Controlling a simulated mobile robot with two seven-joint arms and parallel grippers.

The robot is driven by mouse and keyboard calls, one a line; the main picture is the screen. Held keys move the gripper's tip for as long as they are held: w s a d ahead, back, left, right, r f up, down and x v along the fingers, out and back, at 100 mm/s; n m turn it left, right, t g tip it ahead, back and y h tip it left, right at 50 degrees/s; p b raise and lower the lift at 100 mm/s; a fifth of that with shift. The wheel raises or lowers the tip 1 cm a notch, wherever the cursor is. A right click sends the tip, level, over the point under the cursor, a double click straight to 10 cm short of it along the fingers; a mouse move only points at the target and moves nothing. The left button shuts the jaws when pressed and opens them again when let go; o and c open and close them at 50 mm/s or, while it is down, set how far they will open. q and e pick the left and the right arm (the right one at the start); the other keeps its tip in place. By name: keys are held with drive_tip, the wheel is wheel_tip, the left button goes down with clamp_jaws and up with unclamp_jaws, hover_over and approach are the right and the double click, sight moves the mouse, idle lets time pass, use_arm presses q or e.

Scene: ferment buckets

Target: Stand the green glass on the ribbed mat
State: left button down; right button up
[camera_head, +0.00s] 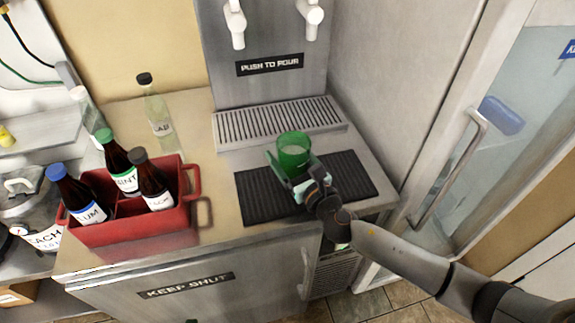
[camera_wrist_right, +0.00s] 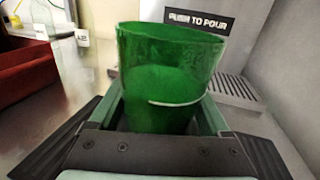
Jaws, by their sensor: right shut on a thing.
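The green glass (camera_head: 293,148) is a see-through tumbler, upright with its open rim up. My right gripper (camera_head: 298,176) is shut on it, one finger on each side, and the glass also fills the middle of the right wrist view (camera_wrist_right: 170,75). The dark ribbed mat (camera_head: 262,201) lies on the counter in front of the dispenser. In the head view the glass and gripper overlap the back middle of the mat. The gripper hides the glass's base, so I cannot tell whether it touches the mat. My left gripper is not in view.
A metal drip grate (camera_head: 275,121) lies behind the mat, under the dispenser taps. A red crate (camera_head: 125,232) with several bottles stands at the left, and a clear bottle (camera_head: 158,118) behind it. The counter between crate and mat is clear. A glass-door cabinet is at the right.

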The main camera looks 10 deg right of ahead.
drive_tip(key=shift+f+b, duration=0.45)
drive_tip(key=shift+f, duration=1)
drive_tip(key=shift+f, duration=0.2)
drive_tip(key=o, duration=1.4)
drive_tip(key=shift+r, duration=0.15)
drive_tip(key=b+v, duration=0.1)
drive_tip(key=v, duration=1)
drive_tip(key=shift+s+d, duration=0.1)
drive_tip(key=shift+s, duration=0.4)
drive_tip(key=shift+r, duration=0.1)
